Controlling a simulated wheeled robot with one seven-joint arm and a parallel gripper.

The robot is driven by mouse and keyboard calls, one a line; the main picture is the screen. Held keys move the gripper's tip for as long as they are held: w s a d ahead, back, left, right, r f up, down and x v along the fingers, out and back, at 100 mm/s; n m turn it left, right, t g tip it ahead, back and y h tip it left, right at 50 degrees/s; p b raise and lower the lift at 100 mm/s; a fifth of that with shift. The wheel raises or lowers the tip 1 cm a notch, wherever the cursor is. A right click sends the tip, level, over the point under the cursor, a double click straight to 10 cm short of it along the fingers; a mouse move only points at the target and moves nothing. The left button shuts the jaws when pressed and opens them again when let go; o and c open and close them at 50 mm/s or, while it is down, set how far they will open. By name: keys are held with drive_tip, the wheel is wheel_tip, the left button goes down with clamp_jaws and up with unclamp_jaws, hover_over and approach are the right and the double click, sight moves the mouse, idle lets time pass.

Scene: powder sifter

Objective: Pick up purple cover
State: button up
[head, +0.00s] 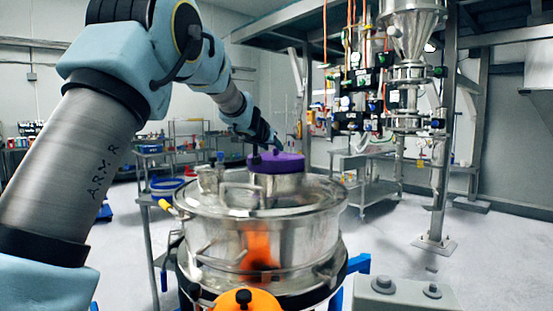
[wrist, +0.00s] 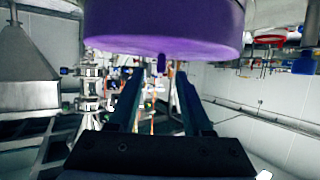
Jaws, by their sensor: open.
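The purple cover (head: 276,163) is a round, flat disc on a short metal neck (head: 276,185) on top of the steel sifter (head: 280,230). My gripper (head: 267,148) is just above and at the cover's far-left side in the head view; its fingers are small there. In the wrist view the cover (wrist: 165,27) fills the top, and the picture looks upside down. A small purple knob (wrist: 161,64) sticks out from the cover, in line with the gap between my open fingers (wrist: 160,85). I cannot tell whether they touch it.
The sifter lid has a bent pipe handle (head: 240,190) and a smaller steel port (head: 209,180) left of the cover. A steel hopper (head: 412,35) on a frame stands at the right back. The floor at right (head: 480,245) is clear.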

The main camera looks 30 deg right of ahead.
sight(275, 149)
drive_tip(key=p+x, duration=0.1)
drive_tip(key=x, duration=0.3)
drive_tip(key=shift+w+d+r, duration=0.1)
drive_tip(key=shift+w+d, duration=0.05)
drive_tip(key=shift+w, duration=0.05)
clamp_jaws()
idle(0.5)
